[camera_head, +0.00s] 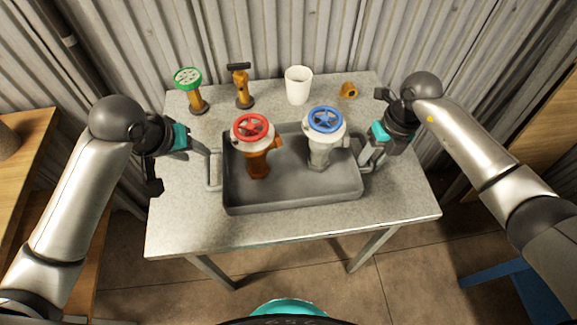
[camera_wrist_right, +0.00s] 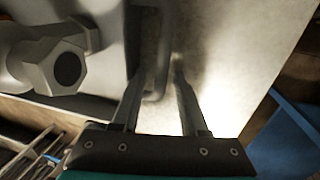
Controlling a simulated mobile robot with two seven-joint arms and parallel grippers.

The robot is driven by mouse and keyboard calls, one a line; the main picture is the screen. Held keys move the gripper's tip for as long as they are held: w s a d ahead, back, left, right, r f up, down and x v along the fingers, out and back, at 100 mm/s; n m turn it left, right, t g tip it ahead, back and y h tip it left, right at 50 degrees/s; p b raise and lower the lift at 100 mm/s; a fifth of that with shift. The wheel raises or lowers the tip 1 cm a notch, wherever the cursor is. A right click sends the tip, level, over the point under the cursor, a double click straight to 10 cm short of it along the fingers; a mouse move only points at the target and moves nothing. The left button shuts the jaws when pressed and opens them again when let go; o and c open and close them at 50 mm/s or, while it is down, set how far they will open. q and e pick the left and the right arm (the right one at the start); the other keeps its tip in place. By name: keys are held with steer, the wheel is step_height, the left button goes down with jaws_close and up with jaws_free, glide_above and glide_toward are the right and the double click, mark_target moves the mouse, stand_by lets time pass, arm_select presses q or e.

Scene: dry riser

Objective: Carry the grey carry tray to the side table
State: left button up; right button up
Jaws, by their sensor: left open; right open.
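The grey carry tray (camera_head: 290,200) rests on a speckled grey table (camera_head: 185,225). In it stand a valve with a red handwheel (camera_head: 253,130) and orange body, and a valve with a blue handwheel (camera_head: 325,120) and pale grey body. My left gripper (camera_head: 209,153) is open at the tray's left handle (camera_head: 212,184); whether its fingers straddle the handle is unclear. My right gripper (camera_head: 363,160) is open at the right handle. In the right wrist view the handle bar (camera_wrist_right: 165,55) runs between the open fingers (camera_wrist_right: 157,90). Which surface is the side table is unclear.
Behind the tray stand a green-topped fitting (camera_head: 188,85), an orange fitting with a black handle (camera_head: 242,88), a white cup (camera_head: 298,85) and a small orange part (camera_head: 348,90). A wooden surface (camera_head: 25,135) is at left. Something blue (camera_head: 500,283) stands lower right. Corrugated wall behind.

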step_height(320, 180, up, 12)
steer(key=d, duration=0.2)
steer(key=shift+w+f, duration=0.15)
steer(key=shift+w, duration=0.05)
steer(key=shift+s, duration=0.1)
stand_by(0.4)
